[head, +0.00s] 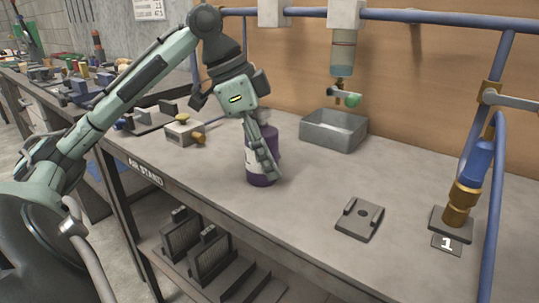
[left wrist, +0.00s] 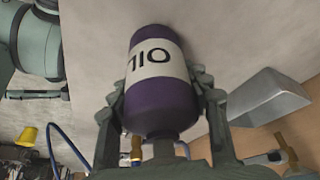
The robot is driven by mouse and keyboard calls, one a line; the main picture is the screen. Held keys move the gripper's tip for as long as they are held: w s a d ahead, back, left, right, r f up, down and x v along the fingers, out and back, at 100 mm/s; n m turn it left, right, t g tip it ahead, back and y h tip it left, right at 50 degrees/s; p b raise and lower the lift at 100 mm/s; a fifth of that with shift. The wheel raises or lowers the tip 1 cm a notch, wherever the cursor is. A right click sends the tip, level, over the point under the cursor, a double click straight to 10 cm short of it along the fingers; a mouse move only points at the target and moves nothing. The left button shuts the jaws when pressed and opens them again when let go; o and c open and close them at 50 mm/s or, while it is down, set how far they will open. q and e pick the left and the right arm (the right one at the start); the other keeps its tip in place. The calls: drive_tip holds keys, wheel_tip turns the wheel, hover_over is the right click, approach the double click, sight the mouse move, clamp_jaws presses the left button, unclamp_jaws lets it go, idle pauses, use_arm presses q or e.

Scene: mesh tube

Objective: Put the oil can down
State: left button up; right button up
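The oil can (head: 262,166) is purple with a white label and is upright at the worktop, left of the middle in the head view. In the left wrist view the oil can (left wrist: 160,105) fills the middle, its label reading OIL. My left gripper (head: 266,154) reaches down over it, with one finger in front. In the left wrist view the fingers of my left gripper (left wrist: 160,92) lie against both sides of the can. Whether its base touches the worktop is hard to tell. My right gripper is not in view.
The grey worktop (head: 300,215) is clear around the can. A metal tray (head: 333,138) stands behind right, under a hanging dispenser (head: 342,55). A dark plate with raised edges (head: 359,219) lies front right. A blue-and-brass tool (head: 470,180) stands farther right. A small fixture (head: 185,130) is left.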

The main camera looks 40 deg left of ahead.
use_arm(q)
drive_tip(key=o, duration=0.4)
drive_tip(key=shift+r, duration=0.15)
drive_tip(key=shift+a+r, duration=0.1)
drive_tip(key=shift+r, duration=0.2)
drive_tip(key=v, duration=0.3)
drive_tip(key=shift+a+r+p, duration=0.1)
drive_tip(key=shift+r+p, duration=0.1)
drive_tip(key=shift+p, duration=0.2)
drive_tip(key=p+v, duration=0.1)
drive_tip(key=v, duration=0.7)
drive_tip(key=shift+s, duration=0.2)
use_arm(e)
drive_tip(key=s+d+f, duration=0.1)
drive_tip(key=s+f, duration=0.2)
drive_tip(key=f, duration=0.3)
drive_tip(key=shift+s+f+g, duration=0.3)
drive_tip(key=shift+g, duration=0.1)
